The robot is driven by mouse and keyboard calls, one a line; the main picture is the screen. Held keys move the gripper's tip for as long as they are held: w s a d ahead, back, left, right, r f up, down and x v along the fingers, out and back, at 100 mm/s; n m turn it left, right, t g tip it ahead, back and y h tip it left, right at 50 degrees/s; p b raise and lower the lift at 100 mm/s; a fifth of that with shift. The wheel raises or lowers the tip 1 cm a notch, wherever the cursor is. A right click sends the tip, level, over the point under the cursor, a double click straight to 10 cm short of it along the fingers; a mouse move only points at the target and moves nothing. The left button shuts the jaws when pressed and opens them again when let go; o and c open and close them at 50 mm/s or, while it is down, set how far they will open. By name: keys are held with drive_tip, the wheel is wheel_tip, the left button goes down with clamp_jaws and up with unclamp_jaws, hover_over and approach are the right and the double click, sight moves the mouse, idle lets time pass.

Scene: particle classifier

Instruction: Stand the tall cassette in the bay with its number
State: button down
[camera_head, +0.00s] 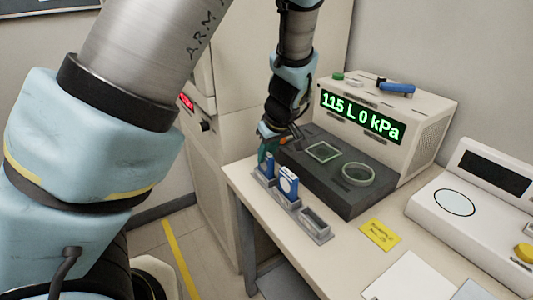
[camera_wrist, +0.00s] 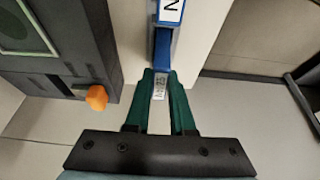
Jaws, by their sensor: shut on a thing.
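My gripper (camera_head: 266,148) is at the left end of a grey rack (camera_head: 320,238) in the head view. Its green fingers are shut on a blue cassette (camera_head: 268,166), which is at or just above the left bay; I cannot tell whether it is seated. In the wrist view the fingers (camera_wrist: 160,92) close around a small white label, with blue (camera_wrist: 161,52) just beyond. A second blue cassette (camera_head: 288,184) with a white face stands upright in the middle bay. The right bay (camera_head: 314,219) is empty. A white label with a dark figure (camera_wrist: 171,10) shows at the wrist view's top.
A dark platform (camera_head: 345,196) with a square frame (camera_head: 323,152) and a round dish (camera_head: 358,174) lies just behind the rack. The instrument display (camera_head: 361,117) stands behind it. A yellow note (camera_head: 380,234) lies right of the rack. An orange knob (camera_wrist: 96,97) is left of the fingers.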

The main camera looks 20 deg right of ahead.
drive_tip(key=c, duration=0.8)
unclamp_jaws()
drive_tip(key=shift+o, duration=0.2)
drive_tip(key=a+v, duration=0.1)
drive_tip(key=v, duration=1.1)
drive_tip(key=w+a+f+m+g, duration=0.1)
drive_tip(key=w+a+f, duration=0.1)
drive_tip(key=a, duration=0.5)
drive_tip(key=w+a+f+g, duration=0.2)
drive_tip(key=a, duration=0.6)
drive_tip(key=s+a+f+m+h, duration=0.1)
drive_tip(key=s+a+m, duration=0.1)
drive_tip(key=a, duration=1.3)
drive_tip(key=shift+s+f+b, duration=0.15)
drive_tip(key=shift+s+b, duration=0.2)
drive_tip(key=shift+s, duration=0.3)
